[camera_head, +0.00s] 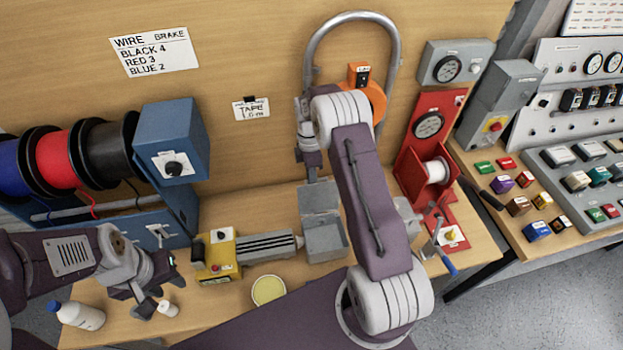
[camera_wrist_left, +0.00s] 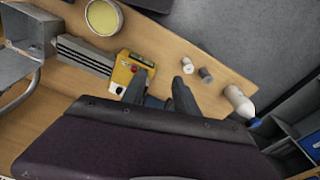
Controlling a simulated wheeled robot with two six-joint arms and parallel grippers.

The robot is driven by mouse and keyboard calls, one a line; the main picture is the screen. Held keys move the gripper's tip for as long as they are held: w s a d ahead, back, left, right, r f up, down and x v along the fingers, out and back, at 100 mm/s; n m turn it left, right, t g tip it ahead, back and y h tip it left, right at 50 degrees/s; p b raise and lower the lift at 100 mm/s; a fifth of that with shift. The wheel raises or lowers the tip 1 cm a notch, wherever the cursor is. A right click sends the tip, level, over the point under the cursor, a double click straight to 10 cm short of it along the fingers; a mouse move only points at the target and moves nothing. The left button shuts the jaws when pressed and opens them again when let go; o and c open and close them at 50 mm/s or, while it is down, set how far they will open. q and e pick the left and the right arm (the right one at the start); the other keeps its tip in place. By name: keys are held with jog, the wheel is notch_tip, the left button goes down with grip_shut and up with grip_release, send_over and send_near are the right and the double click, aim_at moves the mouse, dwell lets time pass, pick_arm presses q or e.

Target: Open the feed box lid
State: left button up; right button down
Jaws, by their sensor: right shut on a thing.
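The grey feed box (camera_head: 326,243) stands on the bench at the end of a ribbed grey channel. Its lid (camera_head: 319,197) stands raised at the back, and the box's open top shows. My right gripper (camera_head: 312,176) reaches down from above and is shut at the lid's upper edge; its fingertips are small and partly hidden. My left gripper (camera_head: 160,290) is over the bench at the left, apart from the box. In the left wrist view its two fingers (camera_wrist_left: 160,92) are spread, with nothing held between them. A grey box-like part shows at that view's left edge.
A yellow unit (camera_head: 216,255) sits left of the channel. A yellow round dish (camera_head: 268,290), a white bottle (camera_head: 80,315) and small white pieces (camera_head: 167,308) are near the front. Wire spools (camera_head: 60,160) and a blue box stand left, a red stand (camera_head: 432,150) right.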

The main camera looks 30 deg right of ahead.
pick_arm(q)
jog(key=shift+d, duration=0.15)
jog(key=c, duration=0.5)
jog(key=d+f+g+h, duration=0.1)
jog(key=d, duration=0.1)
jog(key=w+d+f+n+g+h, duration=0.1)
jog(key=d, duration=0.2)
jog(key=w+d+f+h, duration=0.1)
jog(key=d, duration=0.2)
jog(key=shift+w+f+g, duration=0.1)
jog(key=shift+w+g, duration=0.05)
jog(key=shift+g, duration=0.25)
grip_shut()
jog(key=w+d+f+n+t+h, duration=0.3)
jog(key=w+d+h, duration=0.3)
jog(key=w+d, duration=0.45)
jog(key=w+d+f+n+t+h, duration=0.2)
jog(key=w+d+f+t+h, duration=0.15)
jog(key=w+d+h, duration=0.45)
jog(key=d+y, duration=0.1)
jog(key=d, duration=1)
jog(key=shift+d+f+g+y, duration=0.35)
jog(key=shift+d+y, duration=0.05)
